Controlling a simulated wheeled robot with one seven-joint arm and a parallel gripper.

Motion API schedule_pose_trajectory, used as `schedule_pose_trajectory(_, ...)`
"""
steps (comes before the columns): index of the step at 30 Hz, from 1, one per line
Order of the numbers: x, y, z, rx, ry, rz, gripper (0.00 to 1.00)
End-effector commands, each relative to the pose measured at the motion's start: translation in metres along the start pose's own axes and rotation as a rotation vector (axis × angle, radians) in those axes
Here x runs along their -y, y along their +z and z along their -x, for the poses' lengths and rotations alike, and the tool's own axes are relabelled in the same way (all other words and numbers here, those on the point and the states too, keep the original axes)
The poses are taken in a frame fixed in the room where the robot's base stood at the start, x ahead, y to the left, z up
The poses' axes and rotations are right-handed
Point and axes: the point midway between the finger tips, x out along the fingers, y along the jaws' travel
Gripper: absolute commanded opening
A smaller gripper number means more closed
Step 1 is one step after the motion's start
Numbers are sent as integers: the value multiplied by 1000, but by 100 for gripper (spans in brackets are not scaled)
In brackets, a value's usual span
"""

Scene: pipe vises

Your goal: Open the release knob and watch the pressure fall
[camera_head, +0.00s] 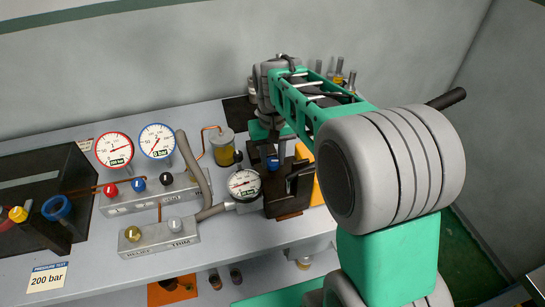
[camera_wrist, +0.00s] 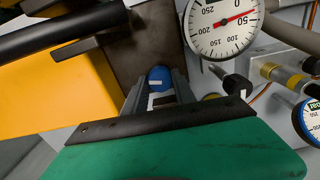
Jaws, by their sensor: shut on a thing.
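A small blue knob (camera_wrist: 160,78) sits on a dark brown block. My gripper (camera_wrist: 160,95) is shut on it, with the grey fingers either side. The knob also shows in the head view (camera_head: 272,162), under my arm; the fingertips there are mostly hidden. Beside it is a white round gauge (camera_head: 244,184). In the wrist view the gauge (camera_wrist: 222,26) has a scale up to 250, and its red needle points near the 50 mark. The knob shows no readable label.
A red-rimmed gauge (camera_head: 114,150) and a blue-rimmed gauge (camera_head: 157,141) stand at the left. A grey valve block (camera_head: 160,236) with a yellow knob is in front, near the bench edge. A black lever (camera_wrist: 60,35) and yellow panel (camera_wrist: 50,90) lie close to my gripper.

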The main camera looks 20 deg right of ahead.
Motion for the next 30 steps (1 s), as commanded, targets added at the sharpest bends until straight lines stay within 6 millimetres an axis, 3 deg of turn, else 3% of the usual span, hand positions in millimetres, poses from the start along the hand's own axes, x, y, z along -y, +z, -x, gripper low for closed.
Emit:
schedule_pose_trajectory(9,0,0,0,-2,0,130,0)
schedule_pose_trajectory(25,0,0,1,-2,0,156,0)
schedule_pose_trajectory(26,0,0,1,-2,0,156,33)
schedule_pose_trajectory(30,0,0,0,-2,0,155,45)
